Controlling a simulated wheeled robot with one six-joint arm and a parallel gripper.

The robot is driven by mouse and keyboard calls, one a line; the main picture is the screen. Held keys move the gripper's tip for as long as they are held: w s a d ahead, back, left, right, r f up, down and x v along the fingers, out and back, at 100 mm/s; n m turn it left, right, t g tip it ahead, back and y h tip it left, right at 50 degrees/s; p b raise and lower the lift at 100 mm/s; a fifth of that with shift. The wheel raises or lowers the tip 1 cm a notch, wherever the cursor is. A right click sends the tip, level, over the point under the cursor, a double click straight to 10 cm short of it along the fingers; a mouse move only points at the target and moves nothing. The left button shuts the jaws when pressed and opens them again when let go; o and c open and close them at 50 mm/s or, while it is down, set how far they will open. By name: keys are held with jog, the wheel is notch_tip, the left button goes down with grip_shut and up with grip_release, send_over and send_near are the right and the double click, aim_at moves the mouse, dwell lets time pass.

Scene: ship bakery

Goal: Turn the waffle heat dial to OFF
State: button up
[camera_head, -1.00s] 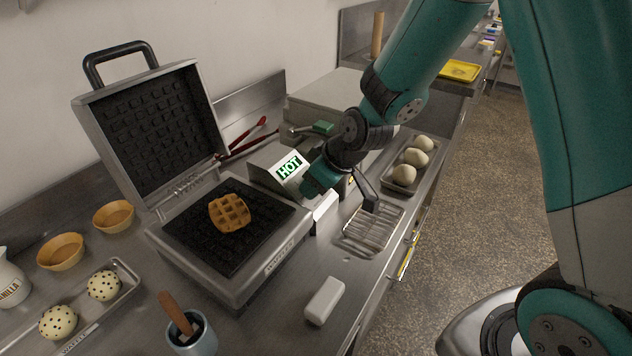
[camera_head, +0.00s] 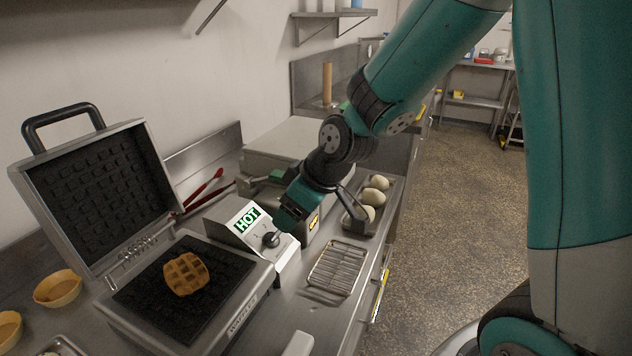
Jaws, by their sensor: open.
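The waffle heat dial is a dark round knob (camera_head: 270,239) on the sloped front of a pale control box (camera_head: 238,227), right of the waffle iron. A green-lit sign reading HOT (camera_head: 247,219) is on the same box. The small markings around the knob are too small to read. My gripper (camera_head: 284,226) is at the right side of the box, just beside the knob. Its jaws are open but mostly hidden by its own body; I cannot tell whether they touch the knob. The waffle iron (camera_head: 250,290) stands open with a waffle (camera_head: 186,273) on its lower plate.
A wire rack (camera_head: 337,268) lies on the counter right of the box. Behind it is a tray with dough balls (camera_head: 376,190). Red-handled tongs (camera_head: 205,188) lie behind the box. Waffle cups (camera_head: 57,288) stand at the left. A white block (camera_head: 298,345) is at the front.

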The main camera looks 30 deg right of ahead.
jog(key=v, duration=0.9)
jog(key=shift+s, duration=0.15)
jog(key=s+a+g, duration=0.2)
jog(key=s+a, duration=0.2)
jog(key=s, duration=0.4)
jog(key=s+a+g, duration=0.3)
jog(key=s+a, duration=0.2)
jog(key=s, duration=0.4)
jog(key=shift+a+r+y, duration=0.3)
jog(key=shift+r, duration=0.1)
